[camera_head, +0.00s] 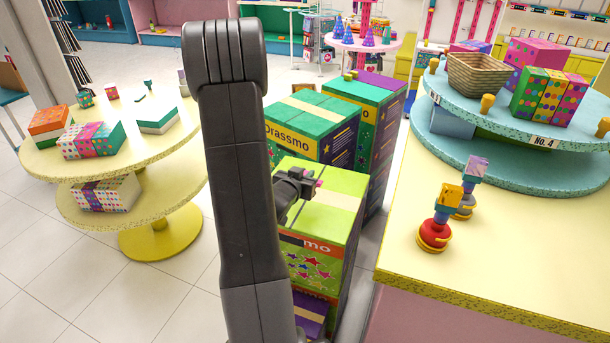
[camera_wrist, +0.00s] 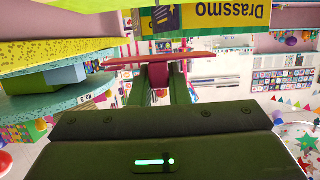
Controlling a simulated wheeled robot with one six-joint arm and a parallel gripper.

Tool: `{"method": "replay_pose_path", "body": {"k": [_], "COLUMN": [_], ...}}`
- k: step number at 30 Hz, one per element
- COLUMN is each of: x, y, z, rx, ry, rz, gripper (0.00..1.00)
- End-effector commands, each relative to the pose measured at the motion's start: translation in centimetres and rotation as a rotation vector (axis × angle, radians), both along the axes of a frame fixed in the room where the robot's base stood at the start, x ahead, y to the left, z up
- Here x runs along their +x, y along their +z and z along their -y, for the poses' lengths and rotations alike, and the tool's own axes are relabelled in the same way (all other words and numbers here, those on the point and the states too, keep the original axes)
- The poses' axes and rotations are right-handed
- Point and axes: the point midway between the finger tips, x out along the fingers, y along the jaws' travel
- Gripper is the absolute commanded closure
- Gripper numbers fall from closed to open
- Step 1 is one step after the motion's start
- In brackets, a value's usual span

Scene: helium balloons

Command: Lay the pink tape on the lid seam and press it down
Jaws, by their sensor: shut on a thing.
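The lime-green box (camera_head: 335,175) stands at the middle of the head view, with a pale band (camera_head: 343,197) across its top; I cannot tell whether this band is the lid seam. My gripper (camera_head: 314,184) is over the box's top, and a small bit of pink shows at its tip. In the wrist view, my gripper (camera_wrist: 158,82) is shut on a dark red-pink piece, with a thin flat pink strip (camera_wrist: 190,57) reaching out to both sides. This looks like the pink tape. My arm hides the box's left side. Contact between tape and lid cannot be told.
A teal-topped box (camera_head: 312,115) and a taller teal and purple box (camera_head: 375,95) stand behind. A yellow counter (camera_head: 400,235) with small stacked figures (camera_head: 434,235) is close on the right. A round yellow table (camera_head: 160,140) with gift boxes is at left.

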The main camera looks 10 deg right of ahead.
Motion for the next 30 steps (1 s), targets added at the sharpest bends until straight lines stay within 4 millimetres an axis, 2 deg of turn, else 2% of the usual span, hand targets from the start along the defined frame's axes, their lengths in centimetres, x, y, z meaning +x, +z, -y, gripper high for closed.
{"method": "replay_pose_path", "body": {"k": [1,15,30], "x": [0.0,0.0,0.0], "y": [-1.1,-5.3,-5.7], "z": [0.0,0.0,0.0], "rx": [0.000,-0.001,-0.001], "ry": [0.000,0.000,0.000], "rz": [0.000,0.001,0.001], "gripper": [1.00,1.00,1.00]}}
